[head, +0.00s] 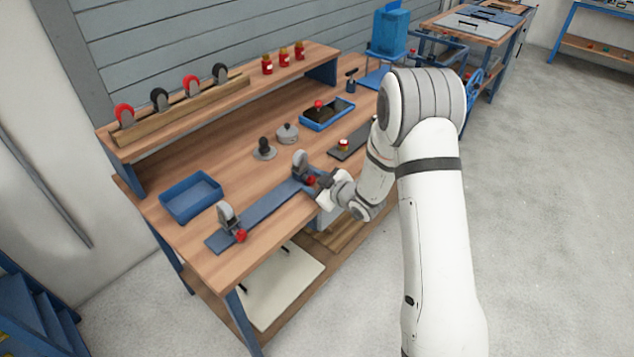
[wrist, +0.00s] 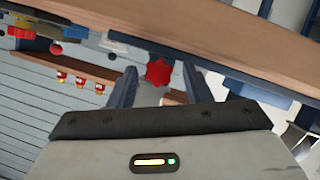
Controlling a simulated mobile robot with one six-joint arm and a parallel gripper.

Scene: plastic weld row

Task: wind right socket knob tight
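The right socket (head: 300,160) is a grey upright holder at the right end of a blue base strip (head: 262,210) on the bench. Its red knob (head: 311,181) faces the bench front. The red lobed knob (wrist: 159,71) also shows in the wrist view, between the tips of my gripper (wrist: 160,80), with a gap on each side. My gripper (head: 323,184) is open and close in front of this knob; its fingers are hard to make out in the head view. The left socket (head: 227,215) has a similar red knob (head: 241,235).
A blue tray (head: 192,196) is at the bench's left, and another blue tray (head: 327,113) holds dark items and a red knob. Grey round parts (head: 264,149) stand behind the strip. A dark plate (head: 355,141) lies to the right. The wooden bench edge (wrist: 230,40) crosses the wrist view above my fingers.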

